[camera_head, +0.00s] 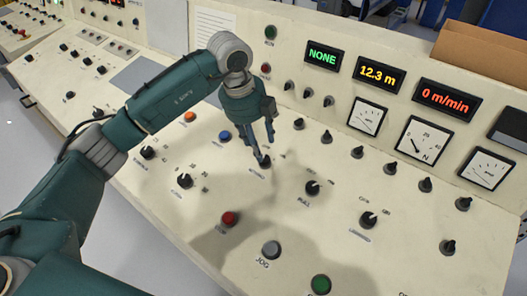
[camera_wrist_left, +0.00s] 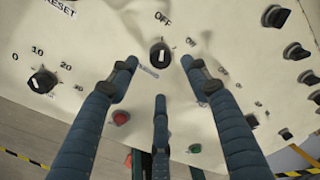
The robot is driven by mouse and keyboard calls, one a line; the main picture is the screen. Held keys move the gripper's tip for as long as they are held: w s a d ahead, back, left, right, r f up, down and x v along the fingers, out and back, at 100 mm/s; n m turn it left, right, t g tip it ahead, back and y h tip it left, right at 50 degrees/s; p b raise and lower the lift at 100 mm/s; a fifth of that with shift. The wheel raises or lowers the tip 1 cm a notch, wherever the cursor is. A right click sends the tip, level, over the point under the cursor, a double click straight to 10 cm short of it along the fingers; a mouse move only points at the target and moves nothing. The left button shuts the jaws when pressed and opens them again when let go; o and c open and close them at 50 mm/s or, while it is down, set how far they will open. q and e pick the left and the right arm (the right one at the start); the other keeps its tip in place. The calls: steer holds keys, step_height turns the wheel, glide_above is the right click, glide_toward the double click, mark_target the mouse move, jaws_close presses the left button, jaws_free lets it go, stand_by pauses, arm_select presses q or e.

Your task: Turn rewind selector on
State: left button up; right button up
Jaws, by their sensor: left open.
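The selector knob below my left gripper is black, with OFF and ON marked around it. It shows in the wrist view (camera_wrist_left: 160,55), its white line pointing up toward OFF, and in the head view (camera_head: 264,162). The small label beside it is too blurred to read. My left gripper (camera_head: 261,145) points down at this knob from above. In the wrist view its three fingers (camera_wrist_left: 160,75) are spread open, with the knob beyond and between the upper two tips. Nothing is held. I cannot tell whether a fingertip touches the knob. My right gripper is not in view.
Nearby on the sloped panel are a scaled knob (camera_head: 185,181), a blue button (camera_head: 225,136), a red button (camera_head: 228,218), a grey JOG button (camera_head: 271,250) and another OFF/ON knob (camera_head: 368,219). Displays and gauges (camera_head: 422,141) stand behind.

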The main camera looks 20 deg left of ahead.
mark_target(264, 158)
arm_select(q)
steer(key=p+x, duration=0.1)
steer(key=x, duration=0.5)
steer(key=shift+w+d+f, duration=0.1)
steer(key=shift+w+f, duration=0.05)
steer(key=shift+f, duration=0.15)
steer(key=c, duration=1.1)
